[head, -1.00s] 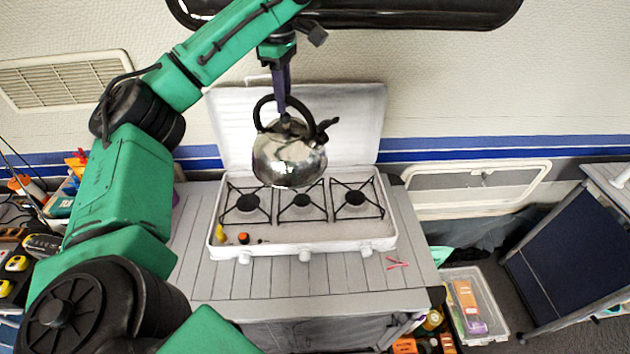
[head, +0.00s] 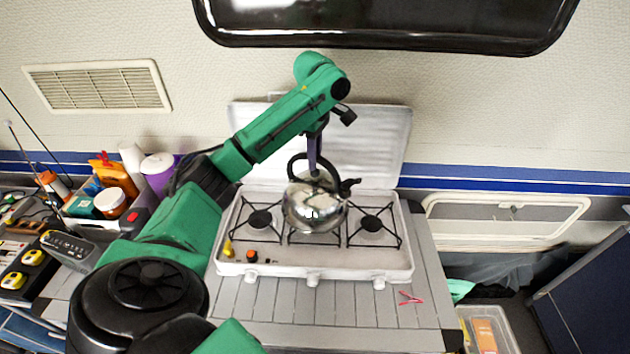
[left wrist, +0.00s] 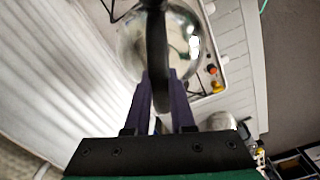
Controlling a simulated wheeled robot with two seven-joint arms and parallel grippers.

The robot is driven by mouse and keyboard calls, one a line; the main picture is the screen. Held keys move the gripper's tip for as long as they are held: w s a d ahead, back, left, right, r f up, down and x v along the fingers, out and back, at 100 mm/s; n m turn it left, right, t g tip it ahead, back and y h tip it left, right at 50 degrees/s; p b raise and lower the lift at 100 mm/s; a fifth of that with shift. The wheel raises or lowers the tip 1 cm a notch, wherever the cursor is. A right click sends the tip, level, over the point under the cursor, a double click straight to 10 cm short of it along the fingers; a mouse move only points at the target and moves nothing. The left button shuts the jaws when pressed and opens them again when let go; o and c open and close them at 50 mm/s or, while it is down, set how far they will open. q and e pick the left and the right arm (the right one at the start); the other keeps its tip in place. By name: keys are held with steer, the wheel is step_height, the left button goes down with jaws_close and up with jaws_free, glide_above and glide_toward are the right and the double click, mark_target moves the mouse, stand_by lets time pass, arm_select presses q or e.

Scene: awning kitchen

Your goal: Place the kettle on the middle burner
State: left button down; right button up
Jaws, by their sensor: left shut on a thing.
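The shiny steel kettle (head: 314,208) with a black ring handle is over the middle burner (head: 312,238) of the white three-burner stove (head: 340,264). It covers most of that burner. Whether its base touches the grate, I cannot tell. My left gripper (head: 313,168) comes from above and is shut on the kettle's handle. In the left wrist view the purple fingers (left wrist: 161,100) are on either side of the black handle (left wrist: 157,45), with the kettle body (left wrist: 184,42) beyond it. My right gripper is not in view.
The left burner (head: 260,219) and right burner (head: 371,223) are bare. The raised stove lid (head: 375,145) stands behind the kettle. Small yellow and orange items (head: 252,256) lie on the stove's front left. Red pliers-like tongs (head: 411,298) lie on the counter at right.

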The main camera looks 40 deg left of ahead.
mark_target(314, 177)
arm_select(q)
step_height(314, 177, down, 3)
steer(key=shift+r+p, duration=0.1)
steer(key=shift+p, duration=0.3)
step_height(314, 177, down, 4)
steer(key=shift+s+r+p, duration=0.15)
steer(key=shift+p, duration=0.4)
steer(key=shift+f, duration=0.25)
steer(key=c, duration=0.8)
jaws_free()
steer(key=shift+o, duration=0.2)
steer(key=shift+d, duration=0.1)
steer(key=shift+r, duration=0.1)
